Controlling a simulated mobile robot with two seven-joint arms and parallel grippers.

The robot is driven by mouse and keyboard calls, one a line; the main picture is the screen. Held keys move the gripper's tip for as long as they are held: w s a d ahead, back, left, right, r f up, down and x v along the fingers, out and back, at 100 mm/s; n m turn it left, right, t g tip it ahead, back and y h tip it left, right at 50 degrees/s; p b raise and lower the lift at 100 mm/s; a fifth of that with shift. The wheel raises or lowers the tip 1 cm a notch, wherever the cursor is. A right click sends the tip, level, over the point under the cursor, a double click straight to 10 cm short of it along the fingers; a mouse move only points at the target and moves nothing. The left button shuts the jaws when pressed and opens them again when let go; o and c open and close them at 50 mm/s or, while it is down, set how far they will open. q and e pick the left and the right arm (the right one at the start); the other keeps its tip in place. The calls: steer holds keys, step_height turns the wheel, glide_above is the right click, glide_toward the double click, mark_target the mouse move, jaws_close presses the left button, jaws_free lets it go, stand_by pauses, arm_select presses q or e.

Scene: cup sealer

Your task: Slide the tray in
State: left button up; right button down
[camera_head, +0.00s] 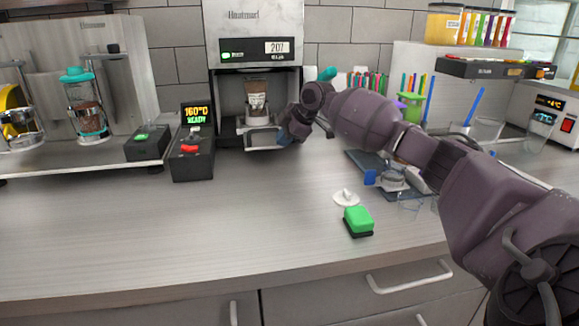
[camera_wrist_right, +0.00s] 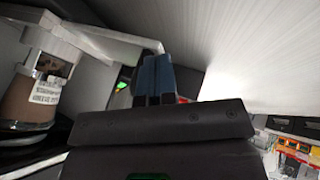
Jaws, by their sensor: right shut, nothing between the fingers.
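The cup sealer (camera_head: 253,35) stands at the back centre, with a display reading about 207. Its tray (camera_head: 262,141) shows at the base of the opening, with a brown cup (camera_head: 256,98) upright above it. My right gripper (camera_head: 287,137) is at the tray's front right edge, and whether it touches cannot be told. In the right wrist view its blue fingers (camera_wrist_right: 153,80) are closed together and empty, beside the pale tray frame (camera_wrist_right: 105,38). The cup (camera_wrist_right: 32,100) shows there at left. My left gripper is not in view.
A green-topped block (camera_head: 358,220) and a white lid (camera_head: 346,198) lie at front right. The counter's front left is clear.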

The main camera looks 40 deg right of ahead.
steer(key=shift+w+d+f+b, duration=0.2)
steer(key=shift+w+d, duration=0.1)
steer(key=shift+w, duration=0.2)
steer(key=shift+w+d+f+b, duration=0.15)
steer(key=shift+w+d+b, duration=0.1)
steer(key=shift+w, duration=0.2)
steer(key=shift+w+d+r, duration=0.2)
steer(key=shift+w+d, duration=0.1)
steer(key=shift+w, duration=0.2)
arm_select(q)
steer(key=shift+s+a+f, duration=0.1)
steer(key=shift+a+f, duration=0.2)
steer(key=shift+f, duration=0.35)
arm_select(e)
steer(key=shift+d+r, duration=0.1)
steer(key=shift+r, duration=0.25)
